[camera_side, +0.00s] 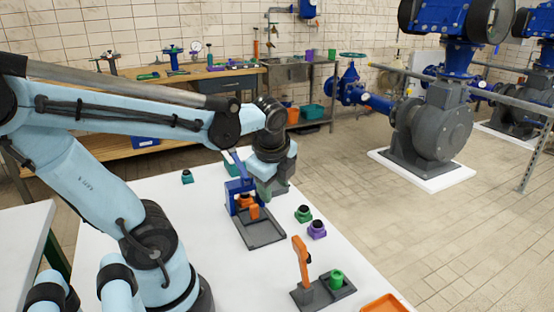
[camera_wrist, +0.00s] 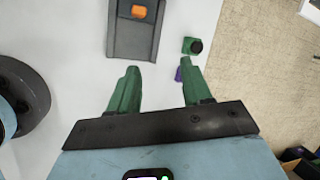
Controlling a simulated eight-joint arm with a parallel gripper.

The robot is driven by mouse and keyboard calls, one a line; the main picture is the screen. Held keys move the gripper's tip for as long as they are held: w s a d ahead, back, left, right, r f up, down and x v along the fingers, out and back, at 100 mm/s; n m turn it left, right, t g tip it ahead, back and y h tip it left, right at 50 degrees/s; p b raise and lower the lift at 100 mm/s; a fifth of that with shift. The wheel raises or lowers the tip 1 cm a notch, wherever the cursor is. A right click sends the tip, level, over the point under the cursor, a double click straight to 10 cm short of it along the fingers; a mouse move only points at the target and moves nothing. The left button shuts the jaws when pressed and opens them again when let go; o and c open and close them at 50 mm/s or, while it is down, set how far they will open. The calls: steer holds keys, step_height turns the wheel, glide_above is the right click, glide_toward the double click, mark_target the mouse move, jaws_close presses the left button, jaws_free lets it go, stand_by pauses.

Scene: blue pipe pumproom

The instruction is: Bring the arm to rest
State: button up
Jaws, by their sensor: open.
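My gripper (camera_side: 265,192) is over the white worktable (camera_side: 185,225), just behind a dark grey tray (camera_side: 262,233). The gripper is open and empty. In the side view the fingertips are partly hidden against the blue and orange fixture (camera_side: 240,192), so I cannot tell how close they are to it. My arm is stretched out over the table.
A green knobbed block (camera_side: 303,214) and a purple one (camera_side: 317,230) stand right of the tray. A teal block (camera_side: 187,177) is at the left. An orange lever (camera_side: 301,262) on a grey base and an orange tray (camera_side: 385,303) are near the front.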

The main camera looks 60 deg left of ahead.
steer(key=w+d+n+t+h, duration=0.2)
steer(key=d+n+t+h, duration=0.1)
steer(key=d+n, duration=0.6)
steer(key=shift+w+r+n+t, duration=0.2)
steer(key=shift+w+n+t, duration=0.3)
steer(key=shift+n, duration=0.6)
steer(key=shift+o, duration=0.3)
steer(key=shift+d+r+n+t, duration=0.1)
steer(key=shift+d+n+t, duration=0.4)
steer(key=shift+n, duration=0.4)
steer(key=shift+o, duration=1.3)
steer(key=shift+d+r+n, duration=0.15)
steer(key=shift+n, duration=0.15)
steer(key=o, duration=0.6)
steer(key=a+r+n+g, duration=0.1)
steer(key=r+n, duration=0.1)
steer(key=a+r+n+g+y, duration=0.1)
steer(key=a+r+n, duration=0.2)
steer(key=r+n, duration=0.1)
steer(key=shift+s+a+r+n+g, duration=0.15)
steer(key=shift+a+r+n+g, duration=0.15)
steer(key=shift+a+g, duration=0.1)
steer(key=shift+o, duration=0.2)
steer(key=s+a+r+n+g+y, duration=0.4)
steer(key=a+r+n, duration=0.3)
steer(key=r+n, duration=0.4)
steer(key=s+a+f+h, duration=0.1)
steer(key=a+f, duration=0.2)
steer(key=f, duration=0.6)
steer(key=shift+a, duration=0.3)
